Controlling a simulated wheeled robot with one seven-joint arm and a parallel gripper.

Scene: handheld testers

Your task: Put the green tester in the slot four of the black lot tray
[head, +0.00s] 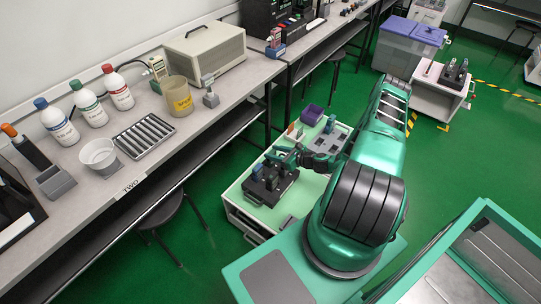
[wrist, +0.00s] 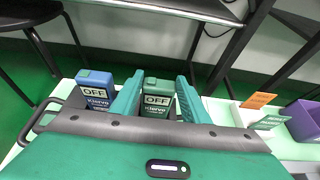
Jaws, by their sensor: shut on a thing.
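The black lot tray (head: 262,193) sits on the light green top of a white cart, with upright testers in it. My gripper (head: 287,157) is over its far side. In the wrist view my gripper (wrist: 158,98) is shut on the green tester (wrist: 157,105), one finger on each side. The tester is upright and its label reads OFF. A blue tester (wrist: 96,90), also marked OFF, stands to its left. My gripper's body hides the lower parts of both, so I cannot tell whether the green tester's base touches the tray.
An orange card (wrist: 259,100) and a green card (wrist: 270,122) stand right of my gripper. A grey bench (head: 190,125) with bottles runs along the left.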

